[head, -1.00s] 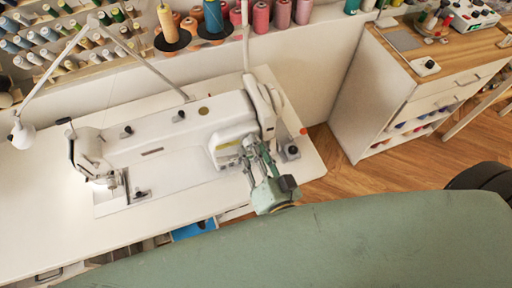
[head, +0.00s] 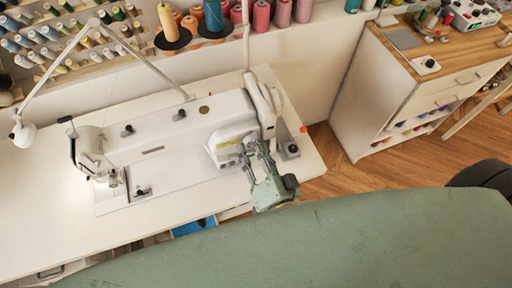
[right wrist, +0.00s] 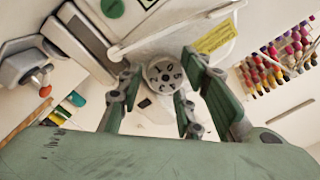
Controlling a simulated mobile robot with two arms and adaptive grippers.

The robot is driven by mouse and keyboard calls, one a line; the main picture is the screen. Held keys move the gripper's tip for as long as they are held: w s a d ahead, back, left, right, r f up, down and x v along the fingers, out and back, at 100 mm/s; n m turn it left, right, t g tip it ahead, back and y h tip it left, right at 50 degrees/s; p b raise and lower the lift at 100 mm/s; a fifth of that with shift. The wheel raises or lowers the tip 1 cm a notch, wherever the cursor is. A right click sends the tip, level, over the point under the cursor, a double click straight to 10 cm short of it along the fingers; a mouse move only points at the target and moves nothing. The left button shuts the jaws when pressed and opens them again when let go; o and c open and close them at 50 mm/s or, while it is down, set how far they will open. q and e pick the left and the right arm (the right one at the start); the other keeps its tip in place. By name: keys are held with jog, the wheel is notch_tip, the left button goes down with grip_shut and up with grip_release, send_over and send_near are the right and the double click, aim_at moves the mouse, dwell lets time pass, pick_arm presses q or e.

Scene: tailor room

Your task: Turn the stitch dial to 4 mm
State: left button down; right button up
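The white sewing machine (head: 165,138) stands on the white table. The stitch dial (right wrist: 163,75) is a round grey disc with dark numerals around its face, seen in the right wrist view; I cannot read its setting reliably. In the head view the dial is hidden behind my right gripper. My right gripper (head: 256,155) is at the right end of the machine, its fingers pointing at the machine's face. In the wrist view its fingers (right wrist: 160,78) are spread on both sides of the dial, with a gap on the left; contact on the right is unclear. My left gripper is not in view.
A yellow label (right wrist: 214,37) is beside the dial. A grey block with a dark knob (head: 290,150) sits right of the machine. Thread spools (head: 262,18) stand along the back. A white cabinet (head: 365,95) is at the right, with open floor before it.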

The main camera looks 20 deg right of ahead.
jog(key=shift+o, duration=1)
jog(key=shift+d, duration=0.25)
jog(key=shift+a, duration=0.1)
jog(key=s, duration=1.2)
jog(key=shift+d, duration=0.2)
